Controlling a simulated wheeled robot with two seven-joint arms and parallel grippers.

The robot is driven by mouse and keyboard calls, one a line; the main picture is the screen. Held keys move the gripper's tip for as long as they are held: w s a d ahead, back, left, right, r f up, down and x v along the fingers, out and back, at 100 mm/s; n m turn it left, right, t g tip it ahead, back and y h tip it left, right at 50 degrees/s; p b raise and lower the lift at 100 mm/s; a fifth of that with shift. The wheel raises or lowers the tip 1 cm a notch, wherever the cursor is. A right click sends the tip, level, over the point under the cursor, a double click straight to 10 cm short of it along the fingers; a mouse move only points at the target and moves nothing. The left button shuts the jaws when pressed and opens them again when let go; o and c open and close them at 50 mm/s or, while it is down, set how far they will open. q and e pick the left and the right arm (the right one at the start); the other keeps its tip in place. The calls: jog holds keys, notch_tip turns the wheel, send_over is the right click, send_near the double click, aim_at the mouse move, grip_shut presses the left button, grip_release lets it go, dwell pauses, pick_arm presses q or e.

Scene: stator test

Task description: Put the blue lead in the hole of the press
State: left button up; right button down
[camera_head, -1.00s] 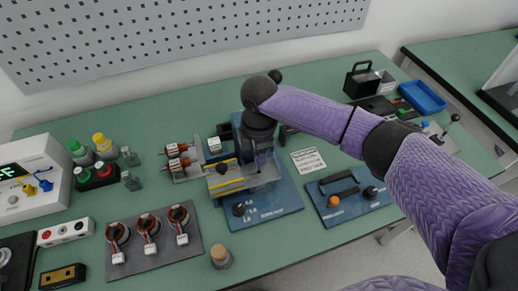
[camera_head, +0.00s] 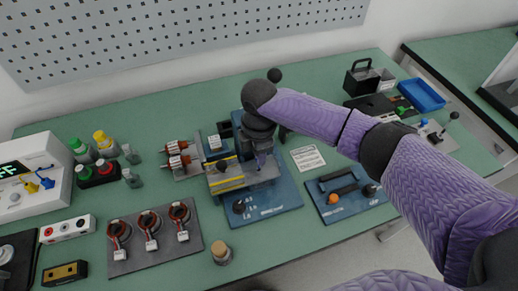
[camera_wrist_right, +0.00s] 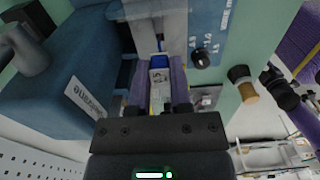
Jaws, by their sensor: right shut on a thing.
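The press (camera_head: 278,200) is a blue machine with a grey plate and a yellow-striped block, near the middle of the table. In the wrist view its blue body (camera_wrist_right: 55,75) fills the left, and its dial panel (camera_wrist_right: 207,25) is at upper right. My right gripper (camera_head: 262,163) is low over the press. In the wrist view the gripper (camera_wrist_right: 159,80) is shut on a white piece with a blue part, the blue lead (camera_wrist_right: 159,62). A thin blue tip points toward the grey plate of the press. I cannot make out the hole. My left gripper is not in view.
Three stators lie on a dark mat (camera_head: 135,262) at front left. A wooden-topped plug (camera_head: 221,252) stands in front of the press. A blue fixture (camera_head: 345,207) is to the right, a blue tray (camera_head: 421,96) at back right. A tester (camera_head: 35,190) stands far left.

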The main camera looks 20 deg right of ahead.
aim_at(259, 170)
jog(key=shift+f, duration=0.15)
jog(key=shift+f+b, duration=0.55)
jog(key=shift+f, duration=0.35)
jog(key=shift+f+b, duration=0.55)
jog(key=shift+f, duration=0.4)
jog(key=shift+c, duration=2.3)
grip_release()
notch_tip(259, 170, up, 9)
jog(key=p, duration=0.3)
jog(key=shift+r, duration=0.5)
